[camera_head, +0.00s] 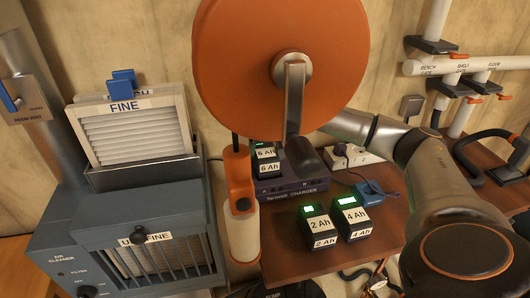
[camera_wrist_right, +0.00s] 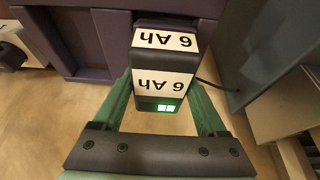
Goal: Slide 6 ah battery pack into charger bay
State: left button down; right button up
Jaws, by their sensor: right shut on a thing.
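The 6 Ah battery pack (camera_head: 266,163) is a dark block with white labels and a green light, in the head view at the left part of the Twinvolt charger (camera_head: 298,190). In the right wrist view the pack (camera_wrist_right: 163,80) sits between the green fingers of my right gripper (camera_wrist_right: 158,92), which is shut on it. Its far end meets the purple charger (camera_wrist_right: 85,73); how deep it sits in the bay I cannot tell. An empty bay (camera_wrist_right: 70,35) shows beside it. In the head view the reel hides my right gripper. My left gripper is not in view.
A large orange reel (camera_head: 250,60) with a grey crank blocks the middle. An orange and white cylinder (camera_head: 241,205) hangs before the brown bench (camera_head: 285,260). Packs marked 2 Ah (camera_head: 319,227) and 4 Ah (camera_head: 350,217) stand in front of the charger. An air cleaner (camera_head: 130,255) stands left.

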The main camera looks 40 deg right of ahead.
jog(key=shift+f, duration=0.15)
jog(key=o, duration=1.1)
jog(key=shift+c, duration=0.2)
jog(key=shift+o, duration=0.6)
jog(key=shift+f, duration=0.1)
jog(key=shift+r+p, duration=2.5)
jog(key=shift+r, duration=0.65)
jog(key=shift+f, duration=0.1)
